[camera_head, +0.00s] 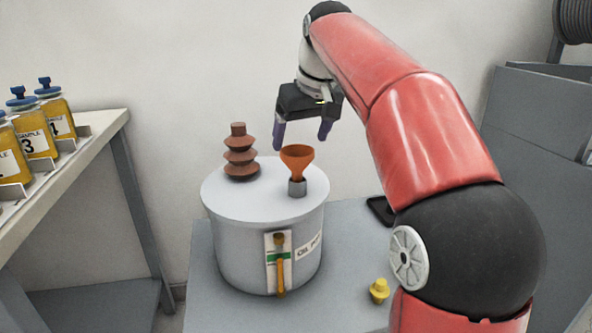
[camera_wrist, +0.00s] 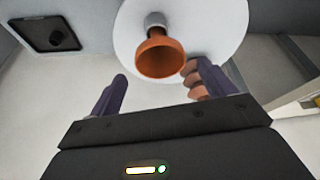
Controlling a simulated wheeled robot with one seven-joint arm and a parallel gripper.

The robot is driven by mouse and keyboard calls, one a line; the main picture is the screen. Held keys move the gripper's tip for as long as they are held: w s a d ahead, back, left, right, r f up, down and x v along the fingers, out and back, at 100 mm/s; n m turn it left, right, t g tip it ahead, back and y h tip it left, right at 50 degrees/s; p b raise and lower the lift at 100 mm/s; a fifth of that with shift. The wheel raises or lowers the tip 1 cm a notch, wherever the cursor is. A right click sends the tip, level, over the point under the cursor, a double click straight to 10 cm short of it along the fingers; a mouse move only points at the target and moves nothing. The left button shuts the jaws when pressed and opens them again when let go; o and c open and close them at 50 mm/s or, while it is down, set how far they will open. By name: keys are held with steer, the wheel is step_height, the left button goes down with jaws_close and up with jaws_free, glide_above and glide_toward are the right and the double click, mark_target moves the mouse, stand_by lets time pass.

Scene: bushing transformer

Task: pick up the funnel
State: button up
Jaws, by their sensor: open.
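The orange funnel (camera_head: 297,159) stands upright in a short grey socket (camera_head: 297,187) on top of the round grey tank (camera_head: 225,200). My gripper (camera_head: 301,140) is open and empty, with purple fingers, just above and behind the funnel in the head view. In the wrist view the funnel (camera_wrist: 161,55) shows its round mouth, ahead of and between the two spread fingers of my gripper (camera_wrist: 162,85). The fingers do not appear to touch it.
A brown ribbed bushing (camera_head: 240,155) stands on the tank lid left of the funnel. A yellow plug (camera_head: 379,290) lies on the grey table (camera_head: 340,300). Sample bottles (camera_head: 35,135) stand on a shelf at left. A dark tray (camera_head: 381,210) lies right of the tank.

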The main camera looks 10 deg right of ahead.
mark_target(296, 160)
steer(key=b+x, duration=0.1)
steer(key=x, duration=0.6)
steer(key=shift+s+f, duration=0.15)
steer(key=shift+c, duration=0.4)
steer(key=c, duration=1)
